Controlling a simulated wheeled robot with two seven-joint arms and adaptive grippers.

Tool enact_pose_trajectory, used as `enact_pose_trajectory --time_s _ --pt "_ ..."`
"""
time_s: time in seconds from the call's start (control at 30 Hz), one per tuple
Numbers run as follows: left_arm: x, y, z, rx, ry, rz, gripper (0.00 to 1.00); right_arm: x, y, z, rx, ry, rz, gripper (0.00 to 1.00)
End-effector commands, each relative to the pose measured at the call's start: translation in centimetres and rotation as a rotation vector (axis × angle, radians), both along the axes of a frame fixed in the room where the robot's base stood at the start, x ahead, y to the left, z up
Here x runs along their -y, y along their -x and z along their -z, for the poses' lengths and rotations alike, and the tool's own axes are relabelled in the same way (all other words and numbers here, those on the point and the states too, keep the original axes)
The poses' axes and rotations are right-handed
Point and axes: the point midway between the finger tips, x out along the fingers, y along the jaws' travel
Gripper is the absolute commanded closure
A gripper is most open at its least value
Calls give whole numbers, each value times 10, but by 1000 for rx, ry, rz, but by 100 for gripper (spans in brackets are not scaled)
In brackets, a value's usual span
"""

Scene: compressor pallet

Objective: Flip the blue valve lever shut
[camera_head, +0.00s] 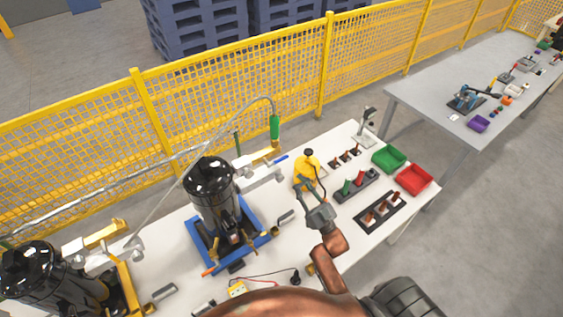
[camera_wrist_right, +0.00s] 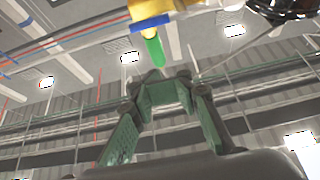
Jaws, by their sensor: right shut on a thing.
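The blue valve lever (camera_head: 279,159) sticks out to the right from the pipework beside the black compressor (camera_head: 211,188). My right gripper (camera_head: 305,190) is in front of and just below a yellow container with a black top (camera_head: 303,168), to the lower right of the lever. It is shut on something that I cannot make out. In the right wrist view its greenish fingers (camera_wrist_right: 165,128) point up toward the ceiling, with a green cylinder on a yellow part (camera_wrist_right: 154,50) beyond them. My left gripper is not in view.
A green hanging handle (camera_head: 275,127) is above the lever. A green bin (camera_head: 388,159), a red bin (camera_head: 413,180) and a dark rack (camera_head: 380,212) stand to the right on the white table. A yellow mesh fence (camera_head: 235,100) runs behind.

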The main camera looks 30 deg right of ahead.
Motion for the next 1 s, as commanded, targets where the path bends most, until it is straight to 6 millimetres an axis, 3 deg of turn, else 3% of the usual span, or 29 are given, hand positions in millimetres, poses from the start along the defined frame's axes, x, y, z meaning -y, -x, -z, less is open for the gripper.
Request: enact_pose_trajectory --time_s 0.37,0.8,1.0 --pt "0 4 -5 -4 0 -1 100 0 -12 -9 3 -3 2 100" --pt "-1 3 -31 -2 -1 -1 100 -6 -86 -55 3 -3 2 100" --pt "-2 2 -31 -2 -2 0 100 -5 -92 -24 -2 -4 3 100"
